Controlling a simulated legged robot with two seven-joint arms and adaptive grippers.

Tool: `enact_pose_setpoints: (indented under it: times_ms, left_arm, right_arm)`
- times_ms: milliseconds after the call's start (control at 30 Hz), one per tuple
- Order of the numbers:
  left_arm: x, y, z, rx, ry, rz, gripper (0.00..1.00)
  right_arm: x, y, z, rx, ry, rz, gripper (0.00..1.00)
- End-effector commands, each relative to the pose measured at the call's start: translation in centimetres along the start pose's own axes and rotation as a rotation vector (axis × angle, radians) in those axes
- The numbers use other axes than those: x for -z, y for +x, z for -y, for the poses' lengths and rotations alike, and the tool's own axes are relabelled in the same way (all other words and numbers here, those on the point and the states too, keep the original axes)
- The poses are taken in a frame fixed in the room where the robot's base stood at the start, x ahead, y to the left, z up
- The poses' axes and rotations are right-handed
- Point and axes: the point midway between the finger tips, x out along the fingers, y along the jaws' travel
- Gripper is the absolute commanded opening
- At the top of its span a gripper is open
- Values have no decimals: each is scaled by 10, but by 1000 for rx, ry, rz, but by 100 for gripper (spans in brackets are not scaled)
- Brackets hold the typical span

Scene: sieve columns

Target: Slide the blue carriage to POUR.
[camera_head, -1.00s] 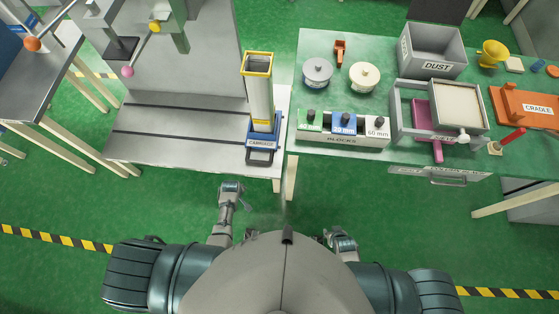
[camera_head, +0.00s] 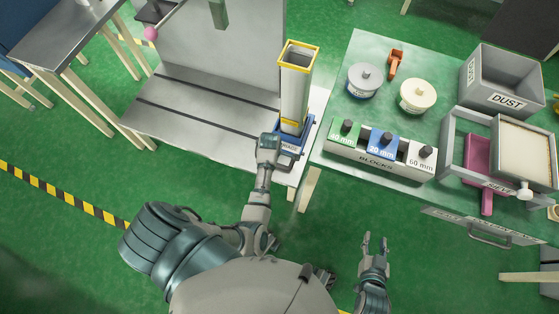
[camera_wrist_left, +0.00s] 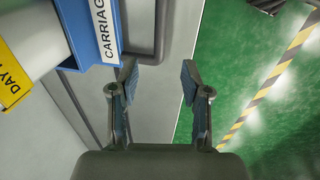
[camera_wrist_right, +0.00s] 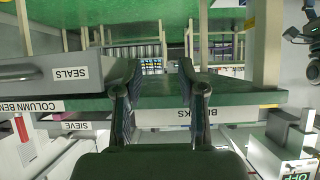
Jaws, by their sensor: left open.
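The blue carriage (camera_head: 306,132) stands at the right end of the grey slotted bench plate, with its label partly covered by my left gripper. A white column (camera_head: 294,95) with yellow bands stands upright on it. In the left wrist view the carriage (camera_wrist_left: 84,28) is at upper left, with a dark handle bar (camera_wrist_left: 161,22) beside it. My left gripper (camera_head: 268,142) is at the carriage's front left; its fingers (camera_wrist_left: 158,78) are apart with nothing clearly between them. My right gripper (camera_head: 375,240) is open and empty over the floor. No POUR mark is readable.
The slotted plate (camera_head: 190,110) is clear left of the carriage. To the right, a green table holds the blocks rack (camera_head: 365,160), two lidded pots (camera_head: 364,80), the sieve frame (camera_head: 465,150) and the dust bin (camera_head: 507,82). A drawer (camera_head: 485,230) juts from its front.

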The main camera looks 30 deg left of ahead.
Motion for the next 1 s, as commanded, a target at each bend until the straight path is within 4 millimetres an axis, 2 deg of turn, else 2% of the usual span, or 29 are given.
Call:
enact_pose_setpoints:
  times_ms: [33, 267, 600, 800, 1000]
  left_arm:
    - [0, 13, 3, 6, 2, -1, 48]
    - [0, 50, 3, 4, 3, -3, 48]
    - [0, 99, 3, 5, 3, -2, 48]
    - [-1, 114, 2, 1, 3, -1, 48]
    - [-1, 118, 0, -2, 3, -1, 48]
  right_arm:
    - [5, 5, 2, 5, 2, -56, 40]
    - [51, 8, 8, 25, 11, -352, 40]
    - [104, -16, 17, 49, 33, -768, 40]
    - [120, -33, 19, 56, 44, -926, 40]
    - [125, -41, 20, 58, 47, -982, 40]
